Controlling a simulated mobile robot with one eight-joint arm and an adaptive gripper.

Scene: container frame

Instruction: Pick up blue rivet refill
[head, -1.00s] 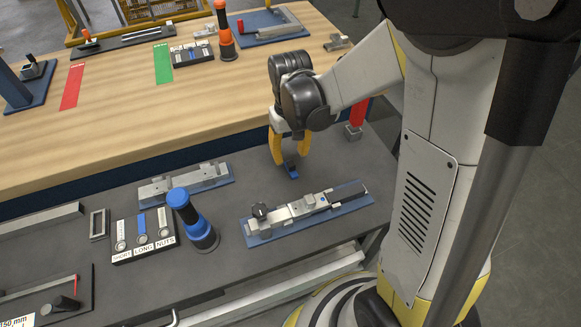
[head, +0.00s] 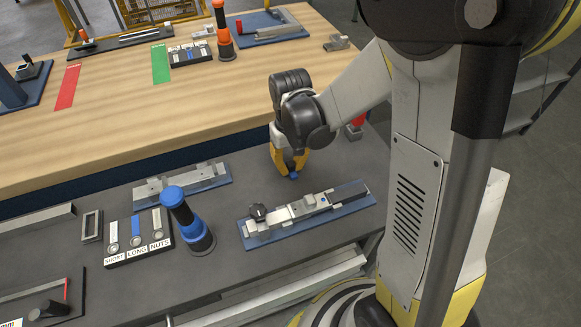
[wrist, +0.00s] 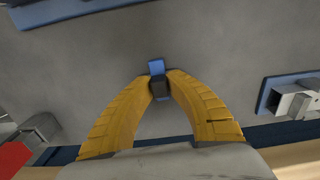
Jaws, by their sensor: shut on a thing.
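The blue rivet refill (wrist: 156,69) appears as a small blue piece with a dark block beside it, between the yellow fingertips in the wrist view. My gripper (wrist: 158,82) is shut on it, with the fingers curving in to meet at the piece. In the head view, my gripper (head: 292,172) points down over the dark bench, and a bit of the blue piece (head: 294,176) shows at its tips. The fingers hide the rest. I cannot tell whether the piece touches the bench.
A grey fixture on a blue plate (head: 250,238) lies in front of my gripper, and another (head: 185,183) to its left. A blue-topped black cylinder (head: 187,220) and a labelled SHORT, LONG, NUTS tray (head: 140,257) stand further left. A wooden table (head: 130,120) is behind.

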